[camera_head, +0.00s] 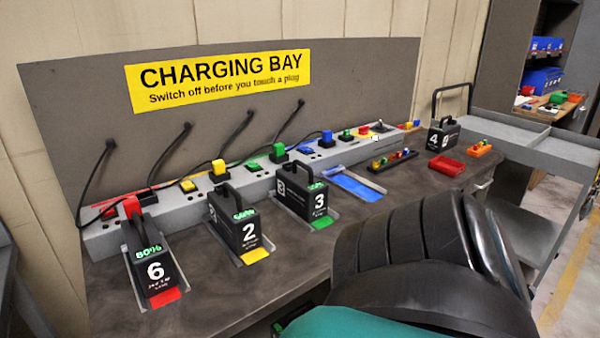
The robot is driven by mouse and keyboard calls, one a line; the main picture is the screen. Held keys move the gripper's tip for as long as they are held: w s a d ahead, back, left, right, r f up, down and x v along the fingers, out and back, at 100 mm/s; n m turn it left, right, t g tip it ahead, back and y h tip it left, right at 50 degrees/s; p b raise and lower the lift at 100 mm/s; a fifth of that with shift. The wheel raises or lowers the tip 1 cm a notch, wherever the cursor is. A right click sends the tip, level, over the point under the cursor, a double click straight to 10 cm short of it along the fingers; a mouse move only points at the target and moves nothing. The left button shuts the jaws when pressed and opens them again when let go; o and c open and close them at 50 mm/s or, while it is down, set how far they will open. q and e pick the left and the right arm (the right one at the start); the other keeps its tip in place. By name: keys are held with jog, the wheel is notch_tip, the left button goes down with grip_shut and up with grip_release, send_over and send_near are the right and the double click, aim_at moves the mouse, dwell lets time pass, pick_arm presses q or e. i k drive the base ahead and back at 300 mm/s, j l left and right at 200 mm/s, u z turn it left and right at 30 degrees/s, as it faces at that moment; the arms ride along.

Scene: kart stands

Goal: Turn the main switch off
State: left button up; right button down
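The long grey power strip (205,206) runs along the back of the bench with coloured plugs and small coloured switches on it. At its right end is a dark plate with a small lever (379,125), which looks like the main switch. It is too small to tell its position. A red part (364,131) sits just left of it. Neither of my grippers is in view, and nothing of mine touches the strip.
Batteries 6 (155,268), 2 (246,232) and 3 (316,200) stand in bays before the strip. A blue bay (355,186) is empty. A red tray (446,166) lies right. A large black ribbed shape (420,250) hides the bench's front right. A grey trolley (530,135) stands beyond.

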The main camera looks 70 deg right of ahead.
aim_at(362, 130)
jog(key=z, duration=2)
jog(key=l+u, duration=0.1)
jog(key=u, duration=0.35)
jog(key=l+u, duration=0.1)
jog(key=u, duration=0.3)
jog(key=l+u, duration=0.65)
jog(key=l, duration=0.2)
jog(key=l+u, duration=0.1)
jog(key=l, duration=0.2)
jog(key=k+l+u, duration=0.1)
jog(key=l, duration=0.2)
jog(key=k+l+u, duration=0.15)
jog(key=k+l, duration=0.1)
jog(key=l, duration=0.25)
jog(key=k+l, duration=0.15)
jog(key=l, duration=0.25)
jog(key=k+l, duration=0.1)
jog(key=l, duration=0.25)
jog(key=k+l, duration=0.1)
jog(key=l, duration=0.25)
jog(key=k+l+u, duration=0.1)
jog(key=l, duration=0.3)
